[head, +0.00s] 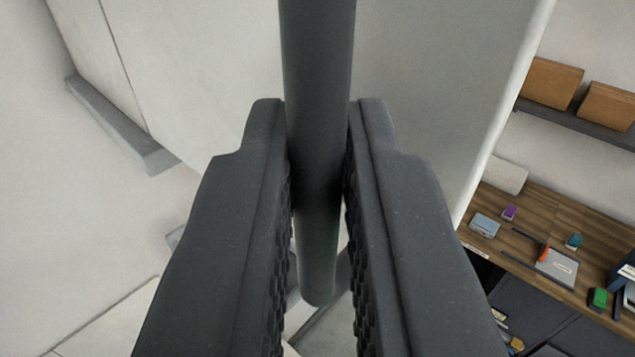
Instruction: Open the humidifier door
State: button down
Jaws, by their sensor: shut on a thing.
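A dark grey bar handle (318,60) runs from the top middle of the head view down to a rounded lower end. Behind it is a broad pale grey panel (430,90), which looks like the humidifier door. My gripper (318,130) has one finger on each side of the bar and is shut on it. The fingers hide part of the panel and the handle's sides. I cannot tell from this view how far the door stands open.
At the right, a wooden bench top (555,225) carries several small items. Above it, a dark shelf (580,128) holds brown boxes (550,82). At the left, a grey ledge (115,125) sits along a white surface.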

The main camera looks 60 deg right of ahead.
jog(key=shift+d+r, duration=0.1)
jog(key=shift+d, duration=0.1)
jog(key=c, duration=1.5)
grip_release()
jog(key=shift+w+d, duration=0.1)
jog(key=shift+w, duration=0.15)
jog(key=shift+c, duration=0.2)
jog(key=shift+o, duration=0.2)
jog(key=shift+w+d, duration=0.15)
jog(key=shift+w, duration=0.1)
jog(key=shift+s+a, duration=0.25)
jog(key=shift+s, duration=0.1)
jog(key=shift+w, duration=0.15)
